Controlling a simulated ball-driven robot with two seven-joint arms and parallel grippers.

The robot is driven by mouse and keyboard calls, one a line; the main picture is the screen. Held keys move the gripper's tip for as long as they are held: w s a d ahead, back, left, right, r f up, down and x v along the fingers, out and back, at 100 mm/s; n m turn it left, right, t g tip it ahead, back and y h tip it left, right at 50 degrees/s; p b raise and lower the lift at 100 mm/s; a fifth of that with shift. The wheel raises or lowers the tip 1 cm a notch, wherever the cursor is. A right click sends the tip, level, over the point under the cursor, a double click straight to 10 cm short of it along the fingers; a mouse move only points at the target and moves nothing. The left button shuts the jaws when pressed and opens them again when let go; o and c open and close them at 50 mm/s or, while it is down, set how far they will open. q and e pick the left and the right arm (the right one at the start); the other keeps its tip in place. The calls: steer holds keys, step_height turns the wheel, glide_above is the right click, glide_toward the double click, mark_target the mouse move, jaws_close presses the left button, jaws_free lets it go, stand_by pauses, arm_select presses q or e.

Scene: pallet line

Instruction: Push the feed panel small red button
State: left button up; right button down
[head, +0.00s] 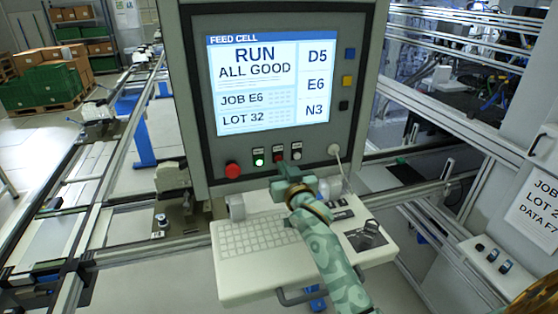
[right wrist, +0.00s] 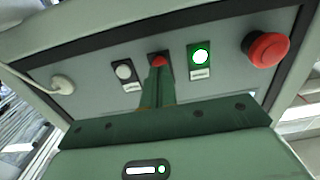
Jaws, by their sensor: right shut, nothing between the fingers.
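The feed panel (head: 212,150) stands upright in the head view, with a row of buttons below its screen. The small red button (head: 278,157) sits between a lit green button (head: 259,162) and a white button (head: 297,155). The small red button also shows in the right wrist view (right wrist: 159,60), partly covered by my fingers. My right gripper (head: 281,167) is shut and empty, its fingertips (right wrist: 157,70) right at the small red button. I cannot tell whether they touch it. My left gripper is not in view.
A large red mushroom button (head: 233,170) is at the panel's left. A cable plug (head: 334,149) sits at its right. A keyboard shelf (head: 245,265) juts out below, under my right arm. The screen (head: 260,85) reads RUN, ALL GOOD.

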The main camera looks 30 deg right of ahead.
stand_by(0.3)
steer(key=shift+x, duration=1.05)
stand_by(0.7)
steer(key=p+v, duration=0.3)
steer(key=v, duration=0.2)
stand_by(0.5)
stand_by(0.4)
